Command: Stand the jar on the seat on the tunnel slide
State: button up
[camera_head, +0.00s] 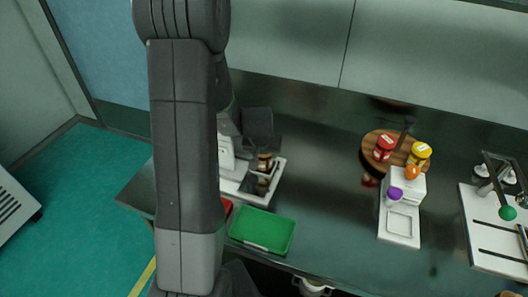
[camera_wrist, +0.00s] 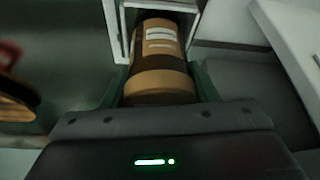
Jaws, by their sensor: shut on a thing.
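My gripper (camera_wrist: 160,84) is shut on the jar (camera_wrist: 160,52), a tan cylinder with a dark brown band and pale label strips. Its green fingers press on both sides of the jar. White walls stand close around the jar's far part in the wrist view. In the head view the jar (camera_head: 265,160) shows small and partly hidden below my dark wrist, over a white unit's base. Whether it touches that base I cannot tell. A white unit with a square-outlined patch (camera_head: 402,220) on its base stands at right; it looks like the tunnel slide with its seat.
A round wooden board (camera_head: 370,150) holds a red jar (camera_head: 384,147) and a yellow jar (camera_head: 420,153). A green tray (camera_head: 262,232) lies at the front edge. A white rack (camera_head: 490,235) stands far right. The counter between the tray and the right-hand white unit is clear.

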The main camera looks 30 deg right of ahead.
jog(key=shift+f, duration=0.2)
jog(key=o, duration=1)
jog(key=shift+r, duration=0.1)
jog(key=shift+r, duration=0.1)
jog(key=shift+r, duration=0.25)
jog(key=v, duration=1.1)
jog(key=shift+s+r, duration=0.15)
jog(key=shift+r, duration=0.05)
jog(key=shift+a, duration=0.15)
